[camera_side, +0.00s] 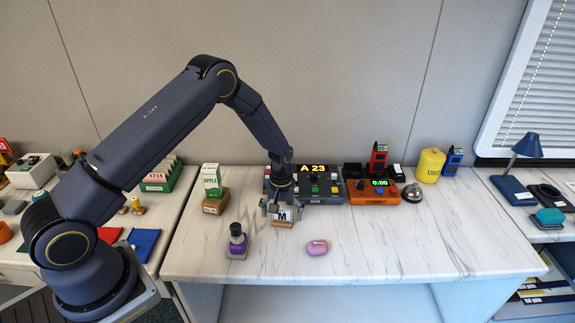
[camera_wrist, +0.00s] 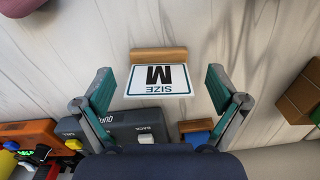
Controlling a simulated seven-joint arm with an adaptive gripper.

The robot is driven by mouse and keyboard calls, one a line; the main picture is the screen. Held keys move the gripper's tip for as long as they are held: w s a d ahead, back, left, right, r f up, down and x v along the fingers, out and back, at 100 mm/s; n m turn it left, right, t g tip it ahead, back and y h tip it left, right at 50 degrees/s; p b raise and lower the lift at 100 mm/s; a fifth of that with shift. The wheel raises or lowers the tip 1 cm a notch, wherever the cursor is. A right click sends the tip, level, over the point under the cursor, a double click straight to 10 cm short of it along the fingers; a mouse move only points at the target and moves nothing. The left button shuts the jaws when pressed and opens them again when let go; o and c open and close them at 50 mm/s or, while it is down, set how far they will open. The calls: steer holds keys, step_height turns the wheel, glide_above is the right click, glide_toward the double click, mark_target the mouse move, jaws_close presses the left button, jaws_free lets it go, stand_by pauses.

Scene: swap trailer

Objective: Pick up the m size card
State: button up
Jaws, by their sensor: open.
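The M size card (camera_side: 283,214) is a white card with a dark border and a large letter M. It stands in a small wooden holder (camera_side: 282,224) on the marble-patterned counter. In the wrist view the card (camera_wrist: 158,81) reads "SIZE M" upside down, with its wooden holder (camera_wrist: 158,54) just beyond it. My gripper (camera_side: 283,210) is over the card, and its teal-padded fingers (camera_wrist: 159,90) are spread open, one on each side of the card. A gap shows between each finger and the card's edges. Nothing is held.
A dark console showing "A 23" (camera_side: 318,184) stands close behind my gripper. An orange timer box (camera_side: 373,192) is right of it. A purple-based stamp (camera_side: 238,242) and a pink object (camera_side: 317,248) lie nearer the front. A green-and-white apple carton (camera_side: 211,181) stands left. The counter's right front is clear.

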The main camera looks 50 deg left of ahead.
steer(key=shift+f, duration=0.7)
steer(key=shift+w, duration=0.1)
steer(key=c, duration=1.1)
steer(key=shift+r, duration=0.1)
